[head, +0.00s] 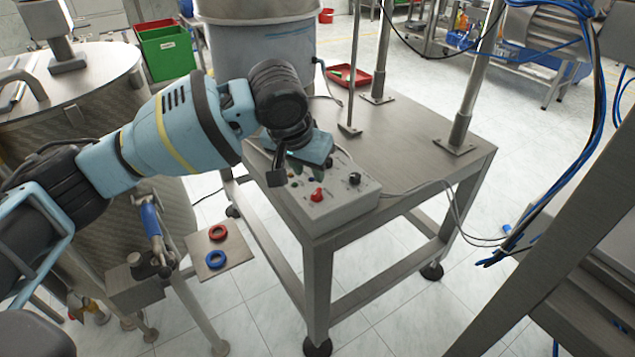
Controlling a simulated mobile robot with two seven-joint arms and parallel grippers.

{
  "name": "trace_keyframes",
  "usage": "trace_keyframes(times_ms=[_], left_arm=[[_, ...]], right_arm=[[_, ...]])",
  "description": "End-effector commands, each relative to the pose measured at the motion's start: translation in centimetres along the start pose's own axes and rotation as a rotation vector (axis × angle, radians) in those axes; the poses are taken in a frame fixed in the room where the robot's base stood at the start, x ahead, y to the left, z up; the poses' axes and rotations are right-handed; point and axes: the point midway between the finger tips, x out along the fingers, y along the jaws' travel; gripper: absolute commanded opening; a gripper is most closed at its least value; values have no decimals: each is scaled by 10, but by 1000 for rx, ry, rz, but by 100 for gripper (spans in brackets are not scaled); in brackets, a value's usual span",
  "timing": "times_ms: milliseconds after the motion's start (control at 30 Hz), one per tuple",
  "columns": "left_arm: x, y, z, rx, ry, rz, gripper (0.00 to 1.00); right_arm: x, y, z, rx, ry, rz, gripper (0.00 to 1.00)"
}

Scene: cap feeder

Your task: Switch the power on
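A grey control box (345,211) sits on the near corner of a steel table. Its top carries a red knob (317,195), a black knob (354,179) and several small coloured buttons, partly covered by my gripper. My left gripper (290,177) reaches in from the left and hangs over the back left part of the box's top. One dark finger shows at its left side; the other is not clear, so I cannot tell its opening or whether it touches the panel. Which control is the power switch cannot be read. My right gripper is not in view.
The steel table (415,138) bears upright posts, with bare top to the right of the box. A large grey tub (262,45) stands behind my arm. A small plate (228,247) holds a red ring and a blue ring. A cable runs right from the box.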

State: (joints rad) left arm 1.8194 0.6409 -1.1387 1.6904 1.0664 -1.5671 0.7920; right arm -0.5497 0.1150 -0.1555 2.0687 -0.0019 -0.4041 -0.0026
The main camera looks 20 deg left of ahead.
Motion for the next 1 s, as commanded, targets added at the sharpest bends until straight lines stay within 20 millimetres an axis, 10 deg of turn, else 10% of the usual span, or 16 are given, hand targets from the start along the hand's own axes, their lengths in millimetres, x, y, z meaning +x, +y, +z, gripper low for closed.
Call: trace_keyframes(times_ms=[500,1000], left_arm=[[67,0,1,1,-1,0,31],[76,0,0,2,2,0,23]], right_arm=[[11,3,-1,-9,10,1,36],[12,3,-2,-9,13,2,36]])
